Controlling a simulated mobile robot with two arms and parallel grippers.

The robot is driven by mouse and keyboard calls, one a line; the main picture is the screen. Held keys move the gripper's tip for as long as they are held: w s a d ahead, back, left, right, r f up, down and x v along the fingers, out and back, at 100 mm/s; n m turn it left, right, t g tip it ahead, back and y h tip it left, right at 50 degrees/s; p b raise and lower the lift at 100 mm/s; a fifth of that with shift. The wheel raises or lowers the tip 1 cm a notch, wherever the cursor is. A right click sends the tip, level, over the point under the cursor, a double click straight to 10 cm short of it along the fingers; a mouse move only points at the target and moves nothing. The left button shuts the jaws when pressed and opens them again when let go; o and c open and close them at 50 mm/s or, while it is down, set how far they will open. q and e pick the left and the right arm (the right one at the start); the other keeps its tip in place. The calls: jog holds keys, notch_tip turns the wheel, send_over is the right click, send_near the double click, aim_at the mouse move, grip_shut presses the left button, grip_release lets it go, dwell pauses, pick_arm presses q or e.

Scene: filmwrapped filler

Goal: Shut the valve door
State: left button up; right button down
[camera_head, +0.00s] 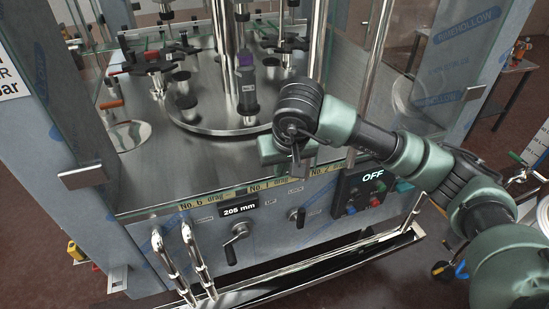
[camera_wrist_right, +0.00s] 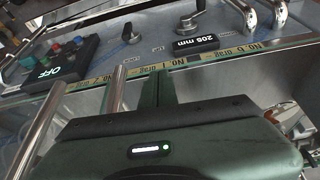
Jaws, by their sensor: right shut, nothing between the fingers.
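The filling machine has clear glass door panels. A left glass panel (camera_head: 55,75) with a metal handle block (camera_head: 82,177) stands at an angle to the deck, and a right glass panel (camera_head: 450,55) stands swung outward. I cannot tell which one is the valve door. My right gripper (camera_head: 298,165) is shut and empty above the front edge of the deck, apart from both panels. In the right wrist view its fingers (camera_wrist_right: 150,88) point towards the labelled front strip. My left gripper is not in view.
A steel deck (camera_head: 170,185) carries upright rods and a purple-capped bottle (camera_head: 246,88). The front panel holds a crank (camera_head: 235,238), a knob (camera_head: 297,216), an OFF control box (camera_head: 362,190) and bent metal handles (camera_head: 195,255). A steel rail (camera_head: 330,265) runs along the front.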

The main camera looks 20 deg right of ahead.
pick_arm(q)
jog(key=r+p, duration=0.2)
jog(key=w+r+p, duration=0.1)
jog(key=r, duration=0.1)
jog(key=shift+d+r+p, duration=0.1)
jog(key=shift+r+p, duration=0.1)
jog(key=shift+p, duration=0.15)
pick_arm(e)
jog(key=w+f, duration=0.4)
jog(key=w, duration=0.1)
jog(key=shift+w+d+f, duration=0.15)
jog(key=shift+w, duration=0.25)
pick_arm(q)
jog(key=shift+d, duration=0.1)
